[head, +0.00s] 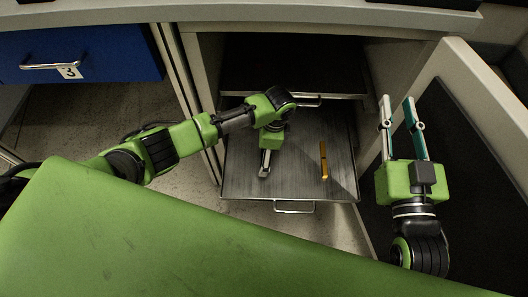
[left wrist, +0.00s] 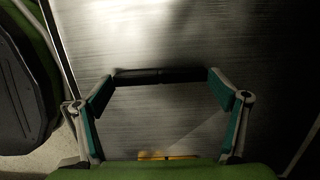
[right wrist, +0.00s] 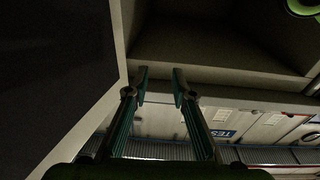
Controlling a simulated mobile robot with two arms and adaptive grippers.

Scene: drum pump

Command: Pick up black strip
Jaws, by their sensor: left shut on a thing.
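The black strip (left wrist: 160,76) lies across between the two fingertips of my left gripper (left wrist: 160,82) in the left wrist view, with a tip at each end of it. My left gripper (head: 264,172) is shut on it, low over the metal drawer tray (head: 290,187). In the head view I cannot make out the strip. Whether it still touches the tray is unclear. My right gripper (head: 397,98) is raised on the right near the open cabinet door, its fingers apart and empty; they also show in the right wrist view (right wrist: 159,75).
An orange bar (head: 323,160) lies on the tray right of my left gripper. The tray has a front handle (head: 294,208). The open cabinet door (head: 468,150) stands on the right. A blue drawer (head: 85,52) marked 3 is on the left.

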